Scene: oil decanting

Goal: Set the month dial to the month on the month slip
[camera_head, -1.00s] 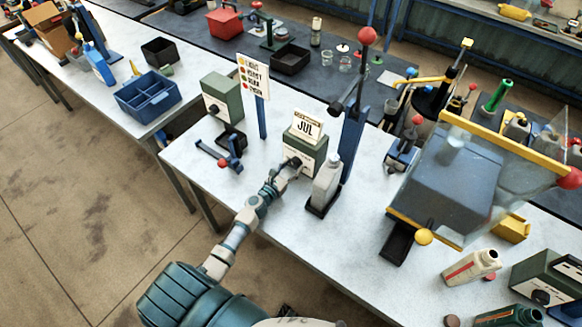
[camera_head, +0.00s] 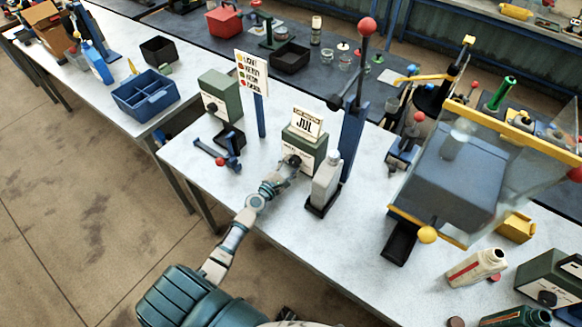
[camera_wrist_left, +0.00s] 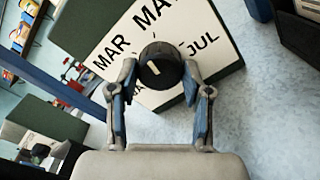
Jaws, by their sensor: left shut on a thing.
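The month slip (camera_head: 306,125) stands on top of the green dial box (camera_head: 304,154) and reads JUL. The month dial's black knob (camera_head: 293,161) is on the front face of that box. In the left wrist view, the knob (camera_wrist_left: 161,66) has a white mark on it, and the dial face (camera_wrist_left: 200,20) shows MAR, part of MAY, and JUL; another label is mostly hidden. I cannot tell surely which month the mark points to. My left gripper (camera_head: 288,170) is shut on the knob, one finger on each side (camera_wrist_left: 160,72). My right gripper is not in view.
A grey bottle (camera_head: 326,184) on a dark base stands just right of the dial box, before a blue post (camera_head: 352,145). A sign (camera_head: 252,75) on a blue post and another green box (camera_head: 219,97) are to the left. The front table is clear around my forearm.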

